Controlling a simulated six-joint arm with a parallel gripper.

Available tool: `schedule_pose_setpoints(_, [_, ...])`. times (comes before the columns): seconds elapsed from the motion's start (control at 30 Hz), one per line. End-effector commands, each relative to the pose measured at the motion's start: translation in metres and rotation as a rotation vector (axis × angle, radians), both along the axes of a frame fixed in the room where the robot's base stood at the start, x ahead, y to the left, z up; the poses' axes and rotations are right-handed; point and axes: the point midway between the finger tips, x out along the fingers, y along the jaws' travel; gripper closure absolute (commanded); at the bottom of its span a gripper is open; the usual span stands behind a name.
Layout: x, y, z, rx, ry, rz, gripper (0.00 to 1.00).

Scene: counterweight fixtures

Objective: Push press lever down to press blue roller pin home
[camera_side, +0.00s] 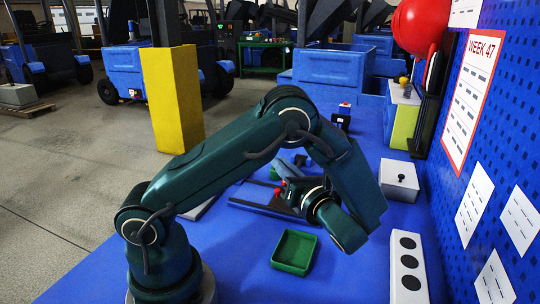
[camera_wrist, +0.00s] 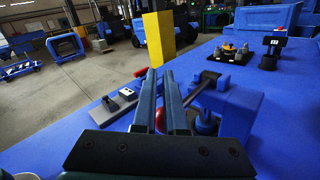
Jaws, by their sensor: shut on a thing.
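A blue press frame (camera_wrist: 236,108) stands right of my gripper in the wrist view. The dark press lever (camera_wrist: 203,87) runs from it towards my fingers. My gripper (camera_wrist: 160,74) is shut on the lever, with a bit of red showing between the fingers. In the side view, my gripper (camera_side: 288,190) is low over the table behind my forearm, and the press is mostly hidden there. A grey-blue cylindrical part (camera_wrist: 205,123) sits under the frame; I cannot tell whether it is the roller pin or how deep it sits.
A green tray (camera_side: 275,263) lies in front of my gripper. A white block with black discs (camera_side: 396,287) and a grey box with a knob (camera_side: 400,192) stand to the right, near the blue pegboard (camera_side: 500,140). A dark plate with small parts (camera_wrist: 108,106) lies left in the wrist view.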

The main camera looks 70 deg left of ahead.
Motion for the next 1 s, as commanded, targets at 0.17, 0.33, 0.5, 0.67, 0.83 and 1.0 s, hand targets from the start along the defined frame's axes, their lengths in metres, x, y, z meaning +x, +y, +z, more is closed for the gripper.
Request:
schedule_pose_setpoints(0.17, [-0.004,0.001,-0.001,0.004,0.007,0.012,0.45])
schedule_pose_setpoints(0.33, [-0.003,0.000,-0.001,0.002,0.004,0.010,0.32])
schedule_pose_setpoints(0.5, [-0.003,-0.001,-0.002,0.003,0.006,0.012,0.32])
schedule_pose_setpoints(0.67, [0.000,-0.010,-0.008,0.003,0.005,0.008,0.32])
schedule_pose_setpoints(0.83, [0.001,-0.020,-0.014,0.001,0.006,0.008,0.32])
schedule_pose_setpoints(1.0, [0.003,-0.030,-0.022,-0.004,0.009,0.006,0.32])
